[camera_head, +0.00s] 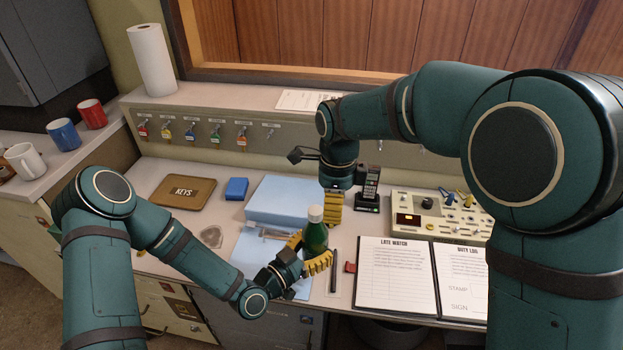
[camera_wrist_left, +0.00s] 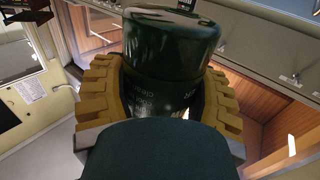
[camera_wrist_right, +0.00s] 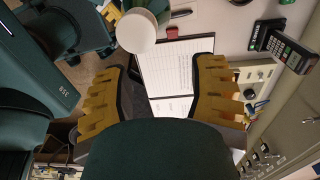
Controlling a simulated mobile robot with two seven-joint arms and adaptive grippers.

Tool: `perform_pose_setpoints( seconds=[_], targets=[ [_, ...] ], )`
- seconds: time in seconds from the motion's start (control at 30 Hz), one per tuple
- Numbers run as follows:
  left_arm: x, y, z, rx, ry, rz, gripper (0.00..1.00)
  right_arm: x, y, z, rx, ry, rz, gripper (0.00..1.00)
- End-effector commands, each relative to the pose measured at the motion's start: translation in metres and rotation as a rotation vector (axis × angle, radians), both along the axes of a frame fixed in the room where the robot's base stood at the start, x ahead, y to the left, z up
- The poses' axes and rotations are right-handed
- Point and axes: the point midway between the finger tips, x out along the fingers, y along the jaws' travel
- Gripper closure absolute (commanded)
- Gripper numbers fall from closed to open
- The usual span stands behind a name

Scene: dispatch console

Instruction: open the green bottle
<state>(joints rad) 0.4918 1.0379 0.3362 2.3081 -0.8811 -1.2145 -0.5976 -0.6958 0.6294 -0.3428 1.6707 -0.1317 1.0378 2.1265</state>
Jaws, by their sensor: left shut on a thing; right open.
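The green bottle (camera_head: 316,238) stands upright with a white cap (camera_head: 315,213) on its top. My left gripper (camera_head: 313,252) is shut around the bottle's body, below the cap. In the left wrist view the dark bottle (camera_wrist_left: 165,60) fills the space between the yellow fingers. My right gripper (camera_head: 334,208) points down, open and empty, just behind and to the right of the cap. In the right wrist view the cap (camera_wrist_right: 137,32) shows beyond the left fingertip, not between the fingers (camera_wrist_right: 161,68).
A light-blue box (camera_head: 284,198) is behind the bottle. A black handset (camera_head: 370,184) stands in a cradle beyond the right gripper.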

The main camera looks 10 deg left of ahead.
Motion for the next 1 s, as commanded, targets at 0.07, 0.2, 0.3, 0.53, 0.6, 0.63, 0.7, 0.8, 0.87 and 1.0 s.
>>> perform_pose_setpoints(
  seconds=[0.07, 0.2, 0.3, 0.53, 0.6, 0.63, 0.7, 0.8, 0.87, 1.0],
  targets=[
    [0.000, 0.000, 0.000, -0.001, -0.001, 0.000, 1.00, -0.001, 0.016, 0.022, -0.008, -0.012, -0.108, 0.42],
    [0.000, 0.000, 0.000, -0.001, -0.001, 0.000, 1.00, -0.005, 0.035, 0.049, -0.009, -0.021, -0.275, 0.42],
    [0.000, 0.000, 0.000, -0.001, -0.001, 0.000, 1.00, -0.007, 0.043, 0.061, -0.007, -0.024, -0.348, 0.42],
    [0.000, 0.000, 0.000, -0.001, -0.001, 0.000, 1.00, -0.009, 0.048, 0.056, -0.006, -0.023, -0.399, 0.42],
    [0.000, 0.000, 0.000, -0.001, -0.001, 0.000, 1.00, -0.009, 0.047, 0.047, -0.007, -0.022, -0.398, 0.42],
    [0.000, 0.000, 0.000, -0.001, -0.001, 0.000, 1.00, -0.009, 0.047, 0.042, -0.008, -0.022, -0.398, 0.42],
    [0.000, 0.000, 0.000, -0.001, -0.001, 0.000, 1.00, -0.010, 0.047, 0.031, -0.008, -0.022, -0.397, 0.42],
    [0.000, 0.000, 0.000, -0.001, -0.001, 0.000, 1.00, -0.009, 0.047, 0.016, -0.007, -0.022, -0.397, 0.42],
    [0.000, 0.000, 0.000, -0.001, -0.001, 0.000, 1.00, -0.009, 0.047, 0.008, -0.007, -0.022, -0.396, 0.42],
    [0.000, 0.000, 0.000, -0.001, -0.001, 0.000, 1.00, -0.009, 0.048, -0.006, -0.005, -0.024, -0.396, 0.42]
  ],
)
